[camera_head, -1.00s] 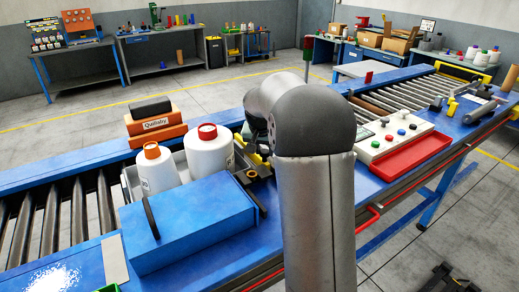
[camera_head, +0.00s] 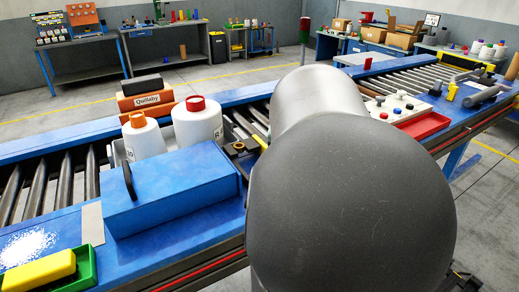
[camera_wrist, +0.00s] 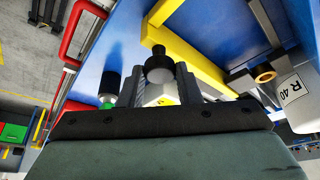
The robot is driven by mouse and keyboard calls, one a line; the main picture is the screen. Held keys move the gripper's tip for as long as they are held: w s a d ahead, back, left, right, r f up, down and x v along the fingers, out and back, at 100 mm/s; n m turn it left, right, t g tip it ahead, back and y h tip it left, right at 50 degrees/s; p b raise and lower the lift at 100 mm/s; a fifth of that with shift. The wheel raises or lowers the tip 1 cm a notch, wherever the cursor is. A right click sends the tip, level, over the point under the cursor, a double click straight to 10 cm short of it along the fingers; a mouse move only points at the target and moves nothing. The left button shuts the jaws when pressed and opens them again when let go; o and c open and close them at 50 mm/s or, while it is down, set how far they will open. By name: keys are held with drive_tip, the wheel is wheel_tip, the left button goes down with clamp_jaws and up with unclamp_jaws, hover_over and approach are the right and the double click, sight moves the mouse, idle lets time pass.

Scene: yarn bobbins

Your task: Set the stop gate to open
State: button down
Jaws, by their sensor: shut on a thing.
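In the wrist view, my gripper (camera_wrist: 163,90) is shut on a round black knob (camera_wrist: 159,67), with a finger on each side of it. A pale piece with a yellow mark shows below the knob, between the fingers. A yellow bar frame (camera_wrist: 205,65), apparently the stop gate, runs over the blue table just beyond the knob. I cannot tell whether the gate stands open or closed. In the head view my arm hides my gripper and the gate area.
A blue box (camera_head: 170,195) and white bobbins (camera_head: 197,124) stand left of my arm. A red tray (camera_head: 424,126) lies to the right. In the wrist view, a red rail handle (camera_wrist: 70,35), a green-and-black piece (camera_wrist: 108,88) and an "R 40" label (camera_wrist: 292,90) are close by.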

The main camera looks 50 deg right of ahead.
drive_tip(key=shift+s, duration=0.2)
drive_tip(key=c, duration=1.4)
unclamp_jaws()
drive_tip(key=o, duration=0.3)
drive_tip(key=shift+s, duration=0.15)
drive_tip(key=shift+a+r, duration=0.1)
drive_tip(key=shift+r, duration=0.1)
drive_tip(key=v, duration=1.7)
